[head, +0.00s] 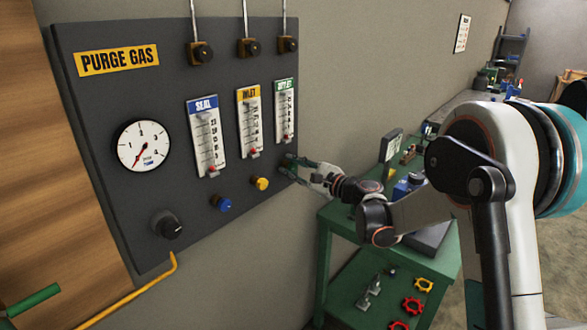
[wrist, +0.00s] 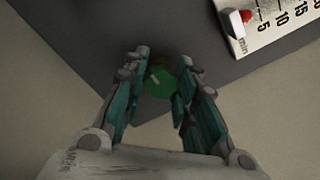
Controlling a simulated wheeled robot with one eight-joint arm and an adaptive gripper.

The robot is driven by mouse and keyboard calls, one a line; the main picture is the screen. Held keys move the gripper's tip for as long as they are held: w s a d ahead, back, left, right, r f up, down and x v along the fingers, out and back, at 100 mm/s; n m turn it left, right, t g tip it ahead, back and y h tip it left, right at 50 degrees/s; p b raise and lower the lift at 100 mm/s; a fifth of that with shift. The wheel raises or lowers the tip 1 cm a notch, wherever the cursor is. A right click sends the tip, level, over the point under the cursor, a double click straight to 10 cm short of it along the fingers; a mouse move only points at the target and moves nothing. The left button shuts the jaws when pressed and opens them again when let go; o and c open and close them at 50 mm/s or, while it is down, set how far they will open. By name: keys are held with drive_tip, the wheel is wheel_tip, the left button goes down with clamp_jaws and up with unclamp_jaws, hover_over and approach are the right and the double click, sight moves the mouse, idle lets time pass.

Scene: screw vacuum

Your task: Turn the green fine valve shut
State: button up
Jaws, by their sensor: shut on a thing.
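The green fine valve (wrist: 161,84) is a round knob with a pale mark on its face, low on the dark purge gas panel (head: 88,110). In the wrist view it sits between my two fingers. My gripper (wrist: 158,85) is shut on it, one finger on each side. In the head view my gripper (head: 290,170) reaches the panel's lower right corner, under the green-labelled flow meter (head: 284,110), and hides the green knob. The red float at that meter's foot also shows in the wrist view (wrist: 246,15).
A yellow knob (head: 261,184), a blue knob (head: 221,203) and a black knob (head: 166,225) sit left of my gripper. A pressure gauge (head: 142,145) is further left. A green cart (head: 338,215) with tools and valve handwheels stands below my arm.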

drive_tip(key=o, duration=1.1)
drive_tip(key=v, duration=1.2)
